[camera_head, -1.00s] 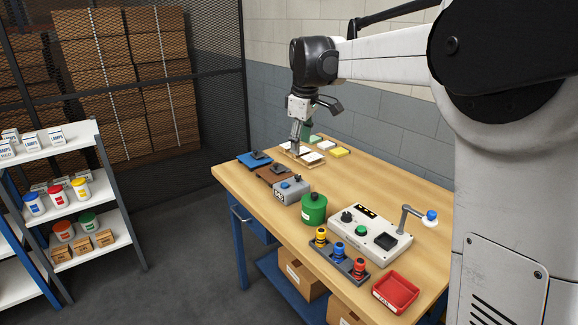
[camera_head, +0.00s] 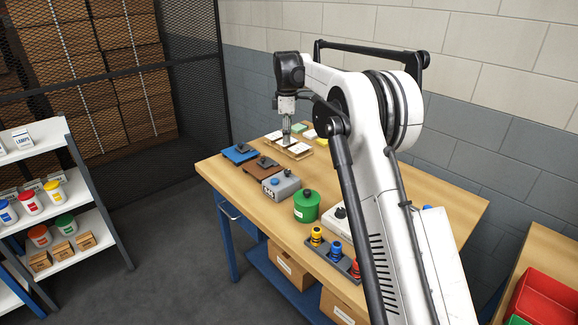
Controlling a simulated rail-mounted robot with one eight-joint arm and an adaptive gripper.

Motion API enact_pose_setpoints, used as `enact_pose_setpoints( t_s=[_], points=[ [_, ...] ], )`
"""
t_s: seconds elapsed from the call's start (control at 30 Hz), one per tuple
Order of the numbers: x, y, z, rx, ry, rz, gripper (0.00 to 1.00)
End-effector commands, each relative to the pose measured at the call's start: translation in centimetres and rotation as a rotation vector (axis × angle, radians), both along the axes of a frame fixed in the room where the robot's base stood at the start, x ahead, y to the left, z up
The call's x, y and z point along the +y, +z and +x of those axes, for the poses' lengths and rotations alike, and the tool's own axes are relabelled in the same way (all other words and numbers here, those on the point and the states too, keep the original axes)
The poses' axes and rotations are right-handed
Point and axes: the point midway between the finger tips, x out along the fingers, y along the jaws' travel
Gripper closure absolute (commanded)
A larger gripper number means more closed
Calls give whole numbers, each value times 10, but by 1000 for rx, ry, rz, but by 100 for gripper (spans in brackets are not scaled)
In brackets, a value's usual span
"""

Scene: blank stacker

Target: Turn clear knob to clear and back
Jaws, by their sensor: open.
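A white control box (camera_head: 341,217) stands nearer. My arm hides most of it, leaving a black knob (camera_head: 340,211) partly in sight. No label is readable, so I cannot tell which knob is the clear one. My gripper (camera_head: 287,141) points down at the bench's far end, over or close to a wooden tray (camera_head: 299,156) with white pieces. It is open, well apart from both boxes. The fingers are too small to show any contact.
A green canister (camera_head: 306,207) stands between the boxes. A stand with yellow, blue and red tops (camera_head: 336,249) is near the front edge. Blue and brown plates (camera_head: 239,154) lie at the far left. Bare wood shows left of the canister.

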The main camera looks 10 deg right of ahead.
Motion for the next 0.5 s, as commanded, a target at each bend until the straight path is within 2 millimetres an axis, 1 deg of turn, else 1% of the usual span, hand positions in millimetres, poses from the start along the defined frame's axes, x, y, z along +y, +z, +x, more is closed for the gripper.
enact_pose_setpoints(
  t_s=[0.13,0.23,0.37,0.5],
  points=[
    [0,-7,2,4,7,0,59],
    [0,-17,2,4,6,0,59],
    [0,-38,2,3,6,0,59],
    [0,-64,1,3,6,0,59]
  ],
)
